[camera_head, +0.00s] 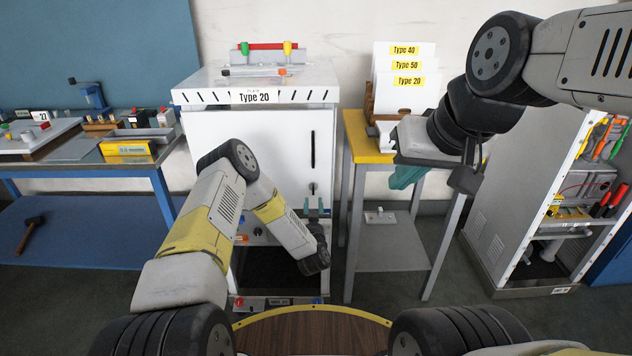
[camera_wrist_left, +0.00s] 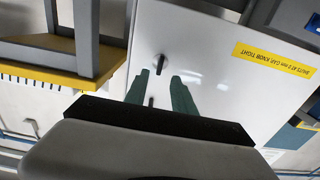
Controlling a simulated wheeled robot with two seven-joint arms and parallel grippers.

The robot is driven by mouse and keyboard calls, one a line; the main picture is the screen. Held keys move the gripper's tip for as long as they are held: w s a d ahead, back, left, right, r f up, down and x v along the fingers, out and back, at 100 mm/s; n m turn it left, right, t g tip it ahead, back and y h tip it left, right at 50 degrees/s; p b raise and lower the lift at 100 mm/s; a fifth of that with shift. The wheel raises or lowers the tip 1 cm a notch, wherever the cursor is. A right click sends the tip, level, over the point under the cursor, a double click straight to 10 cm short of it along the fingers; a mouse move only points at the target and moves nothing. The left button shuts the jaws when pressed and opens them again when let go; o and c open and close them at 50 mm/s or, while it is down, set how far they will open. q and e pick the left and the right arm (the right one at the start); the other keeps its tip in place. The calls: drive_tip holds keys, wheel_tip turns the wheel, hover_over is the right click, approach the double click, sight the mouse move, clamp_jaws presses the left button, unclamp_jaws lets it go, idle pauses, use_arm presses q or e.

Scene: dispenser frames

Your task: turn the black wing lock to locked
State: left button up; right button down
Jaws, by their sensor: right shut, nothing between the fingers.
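The black wing lock (camera_head: 312,188) sits on the white cabinet door, below a dark vertical slot-like handle (camera_head: 312,150). In the left wrist view the wing lock (camera_wrist_left: 160,64) is a small dark piece, its long side roughly upright in the picture. My left gripper (camera_head: 313,207) is in front of the door, just below the lock in the head view. Its two teal fingers (camera_wrist_left: 161,77) are apart and empty, with the lock showing just beyond and between the tips. Contact cannot be told. My right gripper (camera_head: 405,178) is shut and empty, right of the cabinet.
The cabinet carries a Type 20 sign (camera_head: 254,97). A yellow-edged stand (camera_head: 366,150) is to its right and a blue-framed bench (camera_head: 90,172) to its left. An open tool cabinet (camera_head: 490,205) stands far right. A yellow label (camera_wrist_left: 273,60) is on the door.

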sight(313, 190)
use_arm(q)
drive_tip(key=w, duration=0.7)
drive_tip(key=shift+w, duration=0.2)
clamp_jaws()
